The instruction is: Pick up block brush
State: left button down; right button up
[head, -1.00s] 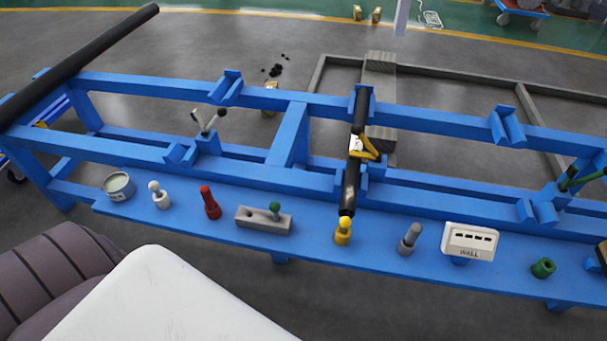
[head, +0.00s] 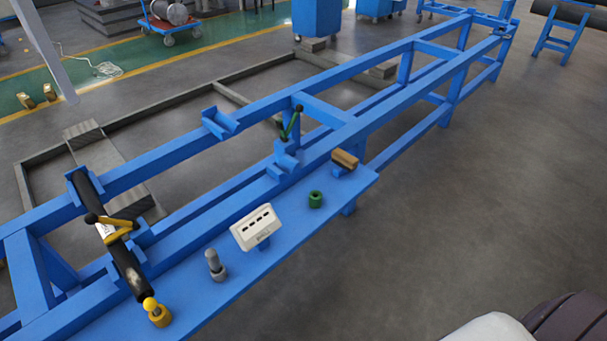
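A small block with a tan-brown top and dark underside, which looks like the block brush (head: 345,160), lies near the far right end of the blue shelf (head: 215,295) in the head view. Nothing touches it from above. Neither of my grippers is in view.
Along the shelf stand a green ring-like part (head: 316,199), a white slotted box (head: 257,227), a grey peg (head: 215,264) and a yellow-topped part (head: 157,312). A black tube (head: 125,270) lies across the blue frame (head: 375,122). A green-handled lever (head: 291,124) rises behind the brush.

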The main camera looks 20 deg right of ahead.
aim_at(346, 161)
jog(key=z, duration=1.05)
jog(key=i+z, duration=0.15)
